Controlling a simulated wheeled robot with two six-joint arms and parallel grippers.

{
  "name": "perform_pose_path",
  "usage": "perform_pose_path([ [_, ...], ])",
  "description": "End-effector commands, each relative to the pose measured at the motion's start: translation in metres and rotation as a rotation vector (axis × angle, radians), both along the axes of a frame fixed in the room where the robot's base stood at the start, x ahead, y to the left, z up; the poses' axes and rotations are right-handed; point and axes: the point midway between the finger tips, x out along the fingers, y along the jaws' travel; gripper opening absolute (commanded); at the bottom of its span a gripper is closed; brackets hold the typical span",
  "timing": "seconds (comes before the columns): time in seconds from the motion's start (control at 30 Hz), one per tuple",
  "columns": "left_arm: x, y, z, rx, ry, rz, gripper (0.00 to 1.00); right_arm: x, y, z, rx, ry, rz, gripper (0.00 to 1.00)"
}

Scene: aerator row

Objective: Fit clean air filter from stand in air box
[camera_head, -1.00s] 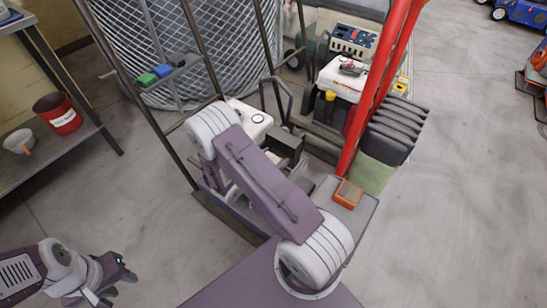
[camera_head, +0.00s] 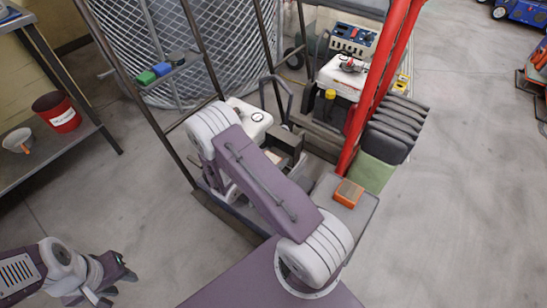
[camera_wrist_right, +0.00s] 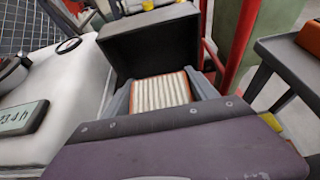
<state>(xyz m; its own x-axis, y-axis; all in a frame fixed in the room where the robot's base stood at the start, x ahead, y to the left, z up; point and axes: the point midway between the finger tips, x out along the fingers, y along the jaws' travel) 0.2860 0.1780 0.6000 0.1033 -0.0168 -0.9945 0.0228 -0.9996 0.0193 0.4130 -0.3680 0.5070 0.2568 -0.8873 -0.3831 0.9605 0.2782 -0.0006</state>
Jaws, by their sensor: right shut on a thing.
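In the right wrist view, an air filter with cream pleats and an orange rim (camera_wrist_right: 160,92) sits between the grey fingers of my right gripper (camera_wrist_right: 163,97), which is shut on it. Just beyond it is a black box (camera_wrist_right: 152,45), the air box by its look. Its dark body (camera_head: 287,143) also shows in the head view. I cannot tell whether the filter touches the box. My right arm hides most of the right gripper in the head view. My left gripper (camera_head: 119,284) is empty at lower left, its fingers apart.
An orange filter-like block (camera_head: 349,193) lies on a grey stand (camera_head: 357,215) to the right. A white tank (camera_head: 253,118) is beside the air box. A red post (camera_head: 364,120) and dark frame bars rise close by. A shelf with a red bucket (camera_head: 57,112) stands at left.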

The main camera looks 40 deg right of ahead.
Motion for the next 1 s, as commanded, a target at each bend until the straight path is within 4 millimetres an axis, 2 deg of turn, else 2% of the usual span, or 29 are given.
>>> perform_pose_path([
  [0.33,0.000,0.000,-0.001,0.000,0.000,0.000,0.36,0.000,0.000,-0.002,0.000,0.000,0.000,0.31],
  [1.0,0.000,0.000,-0.017,0.000,0.000,0.000,0.36,0.000,0.000,-0.022,0.000,0.000,0.000,0.31],
])
